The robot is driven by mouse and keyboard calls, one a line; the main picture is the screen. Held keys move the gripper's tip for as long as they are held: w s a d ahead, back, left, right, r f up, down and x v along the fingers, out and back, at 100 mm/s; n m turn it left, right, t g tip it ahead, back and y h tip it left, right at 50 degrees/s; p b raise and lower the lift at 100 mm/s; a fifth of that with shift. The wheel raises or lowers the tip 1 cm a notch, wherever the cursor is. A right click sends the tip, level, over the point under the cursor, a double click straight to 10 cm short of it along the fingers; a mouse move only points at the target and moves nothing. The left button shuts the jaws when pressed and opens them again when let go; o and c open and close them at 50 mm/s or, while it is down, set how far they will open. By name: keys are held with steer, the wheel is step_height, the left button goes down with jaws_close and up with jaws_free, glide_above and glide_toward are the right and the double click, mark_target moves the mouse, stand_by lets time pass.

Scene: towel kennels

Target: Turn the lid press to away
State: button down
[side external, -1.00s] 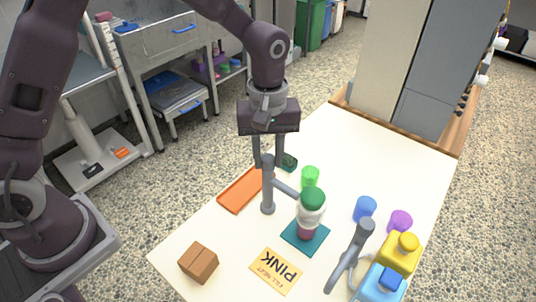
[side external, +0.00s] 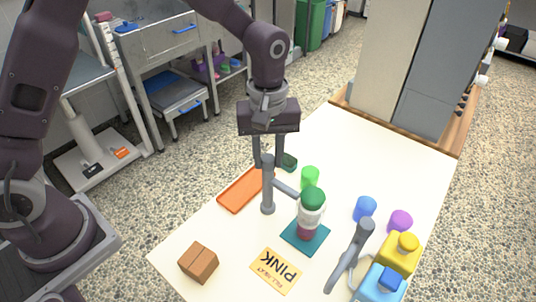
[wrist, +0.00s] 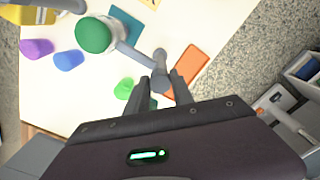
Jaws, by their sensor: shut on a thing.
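A grey post (side external: 268,190) with a side arm (side external: 287,188) stands on the table and appears to be the lid press. Its side arm reaches toward a bottle (side external: 308,228) with a green lid (side external: 312,197), standing on a teal pad (side external: 300,239). In the wrist view, the post (wrist: 160,58) is at my fingertips and the arm (wrist: 135,55) runs left to the green lid (wrist: 93,35). My gripper (side external: 268,157) points down and is shut on the top of the post. The fingers hide part of it. My gripper also shows in the wrist view (wrist: 168,80).
An orange tray (side external: 238,190) lies left of the post. A green cup (side external: 310,178) is behind the bottle. Blue (side external: 364,208) and purple (side external: 400,222) cups, a second grey post (side external: 350,255) and yellow (side external: 398,258) and light blue (side external: 378,285) containers are right.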

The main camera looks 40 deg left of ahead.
steer(key=shift+m, duration=0.3)
steer(key=m, duration=0.3)
steer(key=shift+m, duration=0.4)
steer(key=m, duration=0.4)
steer(key=shift+m, duration=0.3)
steer(key=m, duration=0.4)
steer(key=shift+m, duration=2.4)
steer(key=c, duration=1.1)
jaws_free()
